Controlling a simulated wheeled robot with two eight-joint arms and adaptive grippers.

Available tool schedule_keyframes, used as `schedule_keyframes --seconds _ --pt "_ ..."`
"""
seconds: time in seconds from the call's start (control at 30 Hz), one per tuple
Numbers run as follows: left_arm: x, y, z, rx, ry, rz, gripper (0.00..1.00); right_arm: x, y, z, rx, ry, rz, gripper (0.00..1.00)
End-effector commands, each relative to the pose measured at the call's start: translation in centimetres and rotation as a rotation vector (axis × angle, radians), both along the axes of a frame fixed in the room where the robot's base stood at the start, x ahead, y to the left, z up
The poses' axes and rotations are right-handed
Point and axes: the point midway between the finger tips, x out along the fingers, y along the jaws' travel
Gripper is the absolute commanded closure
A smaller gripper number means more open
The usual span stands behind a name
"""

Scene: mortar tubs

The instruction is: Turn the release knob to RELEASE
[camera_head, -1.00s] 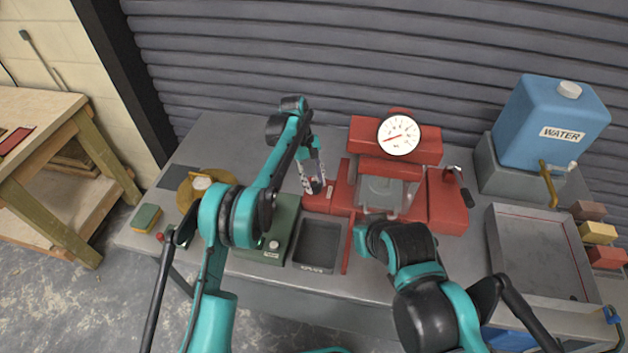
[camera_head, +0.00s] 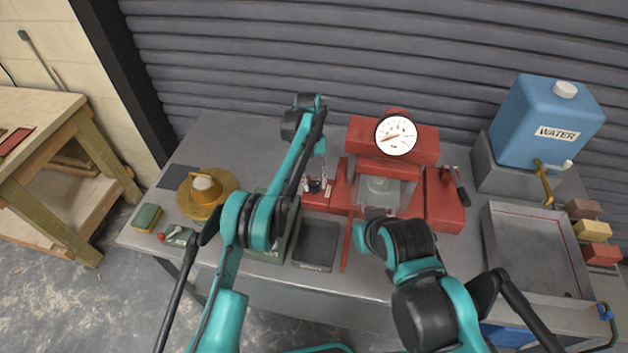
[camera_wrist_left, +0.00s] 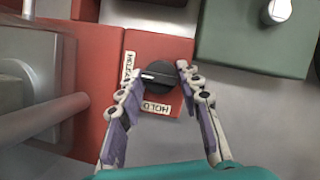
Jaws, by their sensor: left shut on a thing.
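The release knob (camera_head: 315,186) is a round black knob on a small red block left of the red press. In the left wrist view the knob (camera_wrist_left: 160,84) has a white pointer mark toward the RELEASE label (camera_wrist_left: 128,66) at its left; the HOLD label (camera_wrist_left: 157,107) is below it. My left gripper (camera_wrist_left: 158,88) is shut on the knob, one finger at each side. In the head view the left gripper (camera_head: 315,178) reaches down onto it. My right arm's end is low in front of the press; its fingers are hidden behind the wrist.
The red press with a round dial gauge (camera_head: 396,135) stands right of the knob. A green box (camera_head: 262,248) and a grey tray (camera_head: 315,250) are in front. A yellow round item (camera_head: 222,184) sits left. A blue water tank (camera_head: 545,115) and a large tray (camera_head: 530,255) are right.

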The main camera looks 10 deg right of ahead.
Motion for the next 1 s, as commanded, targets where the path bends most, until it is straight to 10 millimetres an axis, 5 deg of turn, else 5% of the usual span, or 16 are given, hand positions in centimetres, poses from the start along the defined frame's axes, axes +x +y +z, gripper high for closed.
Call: schedule_keyframes --seconds 0.27,0.3,0.4,0.77,1.0 --pt "0.0 0.0 -0.1 -0.001 0.000 -0.002 0.94 0.0 0.0 0.0 0.000 0.000 0.000 1.00" --pt "0.0 0.0 -0.1 -0.001 0.000 -0.002 0.63 0.0 0.0 0.0 0.000 0.000 0.000 1.00" --pt "0.0 0.0 -0.1 -0.001 0.000 -0.002 0.44 0.0 0.0 0.0 0.000 0.000 0.000 1.00" --pt "0.0 0.0 0.6 -0.001 0.000 0.000 0.44 0.0 0.0 0.0 0.000 0.000 0.000 1.00" --pt "0.0 0.0 4.9 0.000 0.000 -0.001 0.44 0.0 0.0 0.0 0.000 0.000 0.000 1.00"
